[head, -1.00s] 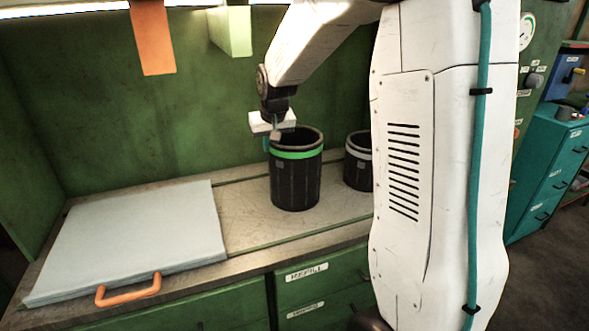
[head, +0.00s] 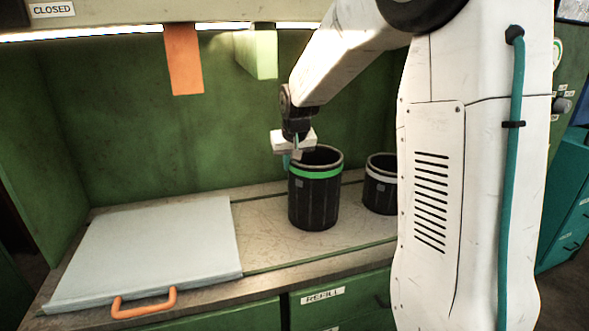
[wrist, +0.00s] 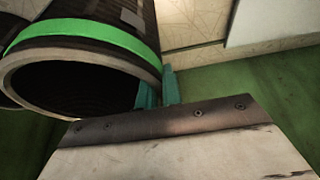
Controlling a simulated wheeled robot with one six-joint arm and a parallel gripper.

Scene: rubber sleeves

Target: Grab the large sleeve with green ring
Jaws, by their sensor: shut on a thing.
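The large sleeve (head: 313,203) is a dark ribbed cylinder with a green ring below its rim, upright on the bench. In the wrist view the same sleeve (wrist: 85,50) shows its open mouth and green ring at upper left. My gripper (head: 292,160) is at the sleeve's left rim, shut on its wall. In the wrist view my gripper's teal fingers (wrist: 158,88) are at the rim's right side, one at the mouth and one outside. The exact contact is partly hidden.
A smaller dark sleeve with a pale ring (head: 380,190) stands to the right, partly behind my arm. A pale board (head: 150,245) with an orange handle (head: 145,303) covers the bench's left. Orange (head: 184,60) and pale green (head: 257,54) pieces hang above. A green wall stands behind.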

